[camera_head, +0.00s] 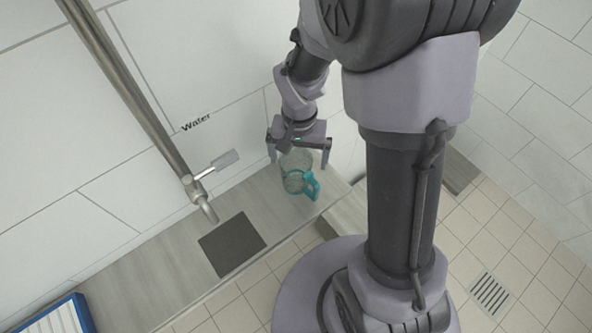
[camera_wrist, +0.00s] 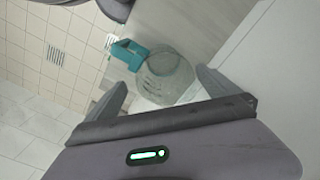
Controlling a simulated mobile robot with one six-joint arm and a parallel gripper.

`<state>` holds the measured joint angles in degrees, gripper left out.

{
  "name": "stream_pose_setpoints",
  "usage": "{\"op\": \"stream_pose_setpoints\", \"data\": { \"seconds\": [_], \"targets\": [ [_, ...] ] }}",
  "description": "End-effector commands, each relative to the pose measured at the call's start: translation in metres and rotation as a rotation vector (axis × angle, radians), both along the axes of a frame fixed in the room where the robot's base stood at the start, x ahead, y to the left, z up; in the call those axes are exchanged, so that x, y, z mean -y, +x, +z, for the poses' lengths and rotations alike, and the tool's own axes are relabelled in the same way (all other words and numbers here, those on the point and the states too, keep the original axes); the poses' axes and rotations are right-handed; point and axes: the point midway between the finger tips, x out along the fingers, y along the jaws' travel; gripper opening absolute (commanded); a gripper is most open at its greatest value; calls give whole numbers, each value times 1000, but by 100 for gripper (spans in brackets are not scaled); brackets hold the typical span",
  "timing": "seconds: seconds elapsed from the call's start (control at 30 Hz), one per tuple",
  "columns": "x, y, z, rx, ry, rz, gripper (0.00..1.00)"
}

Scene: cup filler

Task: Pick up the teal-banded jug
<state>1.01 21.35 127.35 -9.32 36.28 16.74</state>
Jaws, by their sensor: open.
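The jug (camera_head: 294,172) is clear glass with a teal handle (camera_head: 311,186) and stands upright on the grey ledge (camera_head: 185,248), near its right end. In the wrist view the jug (camera_wrist: 165,77) lies ahead of the fingers, its teal handle (camera_wrist: 128,54) pointing up and left. My gripper (camera_head: 299,155) is open above the jug, one finger to each side of it. In the wrist view the open fingertips (camera_wrist: 160,88) are on either side of the near part of the jug. I cannot tell whether they touch the glass.
A metal tap (camera_head: 201,195) with a lever (camera_head: 222,160) stands left of the jug, below the word "Water" (camera_head: 196,122). A dark square pad (camera_head: 232,244) lies under it. A blue-edged board (camera_head: 65,316) is at the lower left. The wall rises close behind the jug.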

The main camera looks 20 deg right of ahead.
Motion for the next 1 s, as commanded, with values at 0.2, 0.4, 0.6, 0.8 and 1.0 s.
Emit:
{"op": "stream_pose_setpoints", "data": {
  "seconds": [0.2,0.4,0.6,0.8,1.0],
  "targets": [
    [-6,0,-43,-3,0,1,100],
    [-6,0,-47,0,0,1,100],
    [-6,0,-47,0,0,1,74],
    [-6,0,-47,0,0,1,35],
    [-6,0,-46,0,0,1,35]
  ]
}}
